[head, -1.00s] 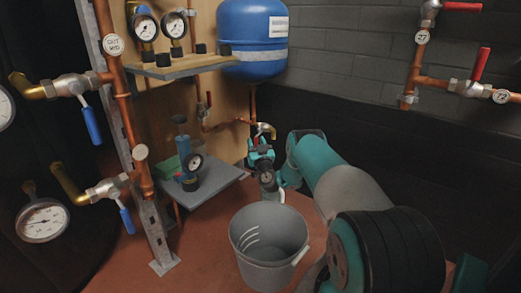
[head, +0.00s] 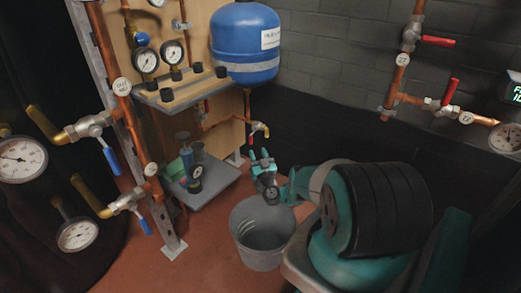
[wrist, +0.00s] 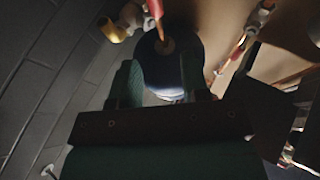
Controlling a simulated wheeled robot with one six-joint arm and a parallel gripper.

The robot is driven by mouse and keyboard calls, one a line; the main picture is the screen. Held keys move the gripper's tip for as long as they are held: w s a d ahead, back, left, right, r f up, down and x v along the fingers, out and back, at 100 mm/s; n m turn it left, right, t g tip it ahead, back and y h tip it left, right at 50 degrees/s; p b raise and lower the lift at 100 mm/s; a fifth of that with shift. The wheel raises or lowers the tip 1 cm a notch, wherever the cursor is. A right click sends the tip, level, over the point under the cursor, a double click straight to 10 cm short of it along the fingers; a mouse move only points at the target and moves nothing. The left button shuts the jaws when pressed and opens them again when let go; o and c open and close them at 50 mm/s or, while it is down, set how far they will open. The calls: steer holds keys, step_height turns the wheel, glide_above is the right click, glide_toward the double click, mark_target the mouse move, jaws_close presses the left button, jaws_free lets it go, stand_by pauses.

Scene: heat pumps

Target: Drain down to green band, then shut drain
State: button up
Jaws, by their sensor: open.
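The drain valve (head: 258,127), brass with a short red handle, sits at the end of the copper pipe below the blue vessel (head: 246,42). My gripper (head: 260,154) is open just below the valve, fingers upward, with a small gap and nothing between them. In the wrist view my gripper (wrist: 160,80) frames the vessel's underside, and the red handle (wrist: 155,8) shows at the top edge, beyond the fingertips. A grey bucket (head: 262,232) stands on the floor below. Two gauges (head: 146,60) (head: 173,52) stand at the shelf; their needles and any green band are too small to read.
A lower grey shelf (head: 210,190) holds small tools left of the bucket. A metal post (head: 150,190) and blue-handled valves (head: 110,160) stand at the left. Red-handled valves (head: 449,93) are on the right wall's pipes. My arm covers the floor right of the bucket.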

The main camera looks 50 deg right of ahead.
steer(key=shift+s+a+p, duration=0.4)
steer(key=shift+s+p, duration=0.15)
steer(key=shift+s, duration=0.15)
steer(key=shift+s+a+p, duration=0.4)
steer(key=shift+s+p, duration=0.1)
steer(key=shift+s, duration=0.2)
steer(key=shift+w, duration=0.1)
stand_by(1.1)
